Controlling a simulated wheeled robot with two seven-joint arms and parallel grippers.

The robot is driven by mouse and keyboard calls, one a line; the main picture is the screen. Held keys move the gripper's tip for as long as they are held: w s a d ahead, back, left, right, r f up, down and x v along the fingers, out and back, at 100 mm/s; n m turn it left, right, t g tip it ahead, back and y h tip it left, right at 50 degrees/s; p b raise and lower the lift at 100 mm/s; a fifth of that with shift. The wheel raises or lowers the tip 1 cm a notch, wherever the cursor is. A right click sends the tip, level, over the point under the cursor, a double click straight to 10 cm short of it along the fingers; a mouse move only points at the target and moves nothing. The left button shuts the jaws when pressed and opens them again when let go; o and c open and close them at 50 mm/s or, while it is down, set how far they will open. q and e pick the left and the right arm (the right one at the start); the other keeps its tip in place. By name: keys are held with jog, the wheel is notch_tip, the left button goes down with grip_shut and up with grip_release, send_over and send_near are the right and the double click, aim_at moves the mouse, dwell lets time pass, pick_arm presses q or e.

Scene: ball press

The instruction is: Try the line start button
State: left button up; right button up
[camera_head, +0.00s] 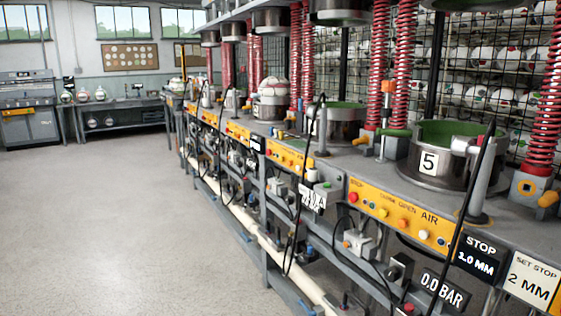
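No label that I can read says line start, so I cannot tell which button it is. The nearest yellow control panel (400,218) carries a row of small buttons or lamps, with a red one (353,197) at its left end and a white one (424,235) further right. A small grey box with a green button (327,186) sits at the panel's left end. A grey box with a red button (408,308) shows at the bottom edge. Neither of my grippers is in view.
A press bench with red springs and a metal mould marked 5 (428,163) runs back along the right. Signs read STOP 1.0 MM (478,258), SET STOP 2 MM (531,281) and 0.0 BAR (441,290). Black cables and a pale pipe (245,222) run along it. The floor (110,220) at left is clear.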

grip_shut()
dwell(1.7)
